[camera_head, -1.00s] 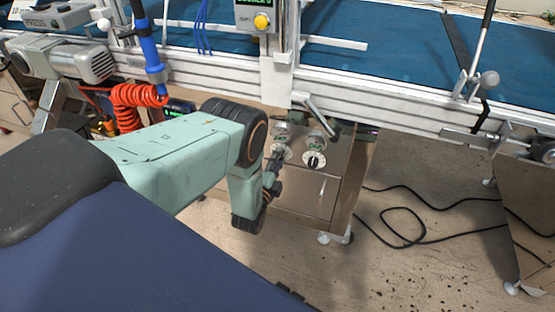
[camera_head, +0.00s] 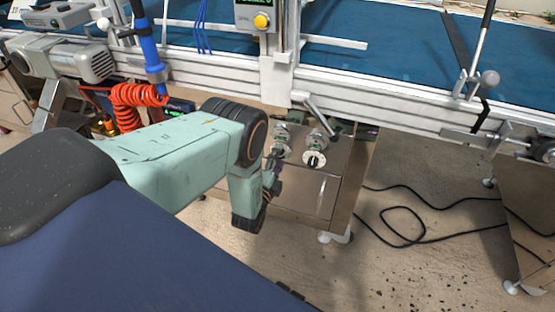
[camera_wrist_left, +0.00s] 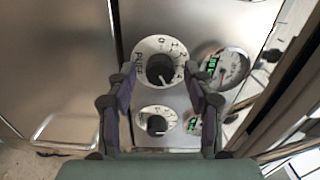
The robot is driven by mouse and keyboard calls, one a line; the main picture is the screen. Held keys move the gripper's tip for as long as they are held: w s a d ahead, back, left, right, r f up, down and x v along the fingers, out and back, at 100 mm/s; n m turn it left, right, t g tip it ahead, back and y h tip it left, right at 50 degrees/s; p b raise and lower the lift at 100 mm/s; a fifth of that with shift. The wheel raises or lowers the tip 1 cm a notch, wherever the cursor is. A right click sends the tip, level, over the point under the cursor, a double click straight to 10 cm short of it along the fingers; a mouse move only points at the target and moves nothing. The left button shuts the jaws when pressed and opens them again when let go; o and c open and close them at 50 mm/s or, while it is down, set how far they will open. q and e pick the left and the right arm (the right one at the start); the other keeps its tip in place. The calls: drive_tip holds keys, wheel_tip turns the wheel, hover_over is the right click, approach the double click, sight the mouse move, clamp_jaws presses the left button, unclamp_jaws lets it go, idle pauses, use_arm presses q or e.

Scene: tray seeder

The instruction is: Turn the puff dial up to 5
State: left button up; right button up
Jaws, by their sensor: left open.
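The puff dial (camera_wrist_left: 160,70) is a white round plate with a black knob, lettering and numerals, on a steel cabinet front. In the head view it is the left dial (camera_head: 281,152), partly behind my gripper. A white mark on the knob points down in the wrist view; I cannot read the number there. My left gripper (camera_wrist_left: 160,82) is open, one finger on each side of the puff dial; I cannot tell whether they touch it. In the head view my left gripper (camera_head: 272,168) is in front of the cabinet. My right gripper is not in view.
A second dial (camera_wrist_left: 157,122) sits close beside it, also in the head view (camera_head: 315,160). Each dial has a gauge next to it, such as the larger gauge (camera_wrist_left: 225,70). A frame rail (camera_head: 400,110) runs above the cabinet. Black cable (camera_head: 405,225) lies on the floor.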

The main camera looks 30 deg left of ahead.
use_arm(q)
drive_tip(key=shift+s, duration=0.15)
drive_tip(key=v, duration=1.1)
drive_tip(key=shift+s+d, duration=0.25)
drive_tip(key=shift+s, duration=0.1)
